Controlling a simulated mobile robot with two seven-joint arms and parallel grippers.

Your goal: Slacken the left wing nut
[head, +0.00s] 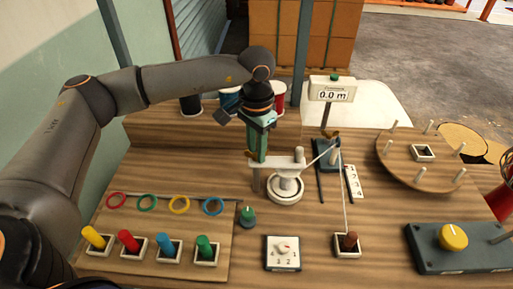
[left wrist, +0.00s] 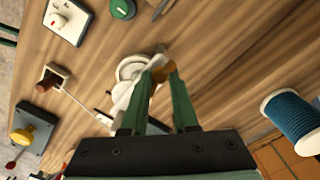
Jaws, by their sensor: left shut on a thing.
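My left gripper (head: 257,157) reaches down at the left end of a white bracket that stands over a round white base (head: 285,188). In the left wrist view its green fingers (left wrist: 158,90) close around a small brass-coloured piece (left wrist: 163,72), which looks like the left wing nut. In the head view that piece is hidden by the fingers. Another brass-coloured piece (head: 332,133) sits on the blue-grey block to the right. My right gripper is not in view.
A cord runs from the bracket area to a brown peg (head: 351,242). A display (head: 332,91) reads 0.0 m. Coloured pegs, a white dial (head: 283,252), a yellow knob (head: 453,237) and a pegged wooden disc (head: 420,158) surround it. Thread spools stand behind, including a blue one (left wrist: 295,118).

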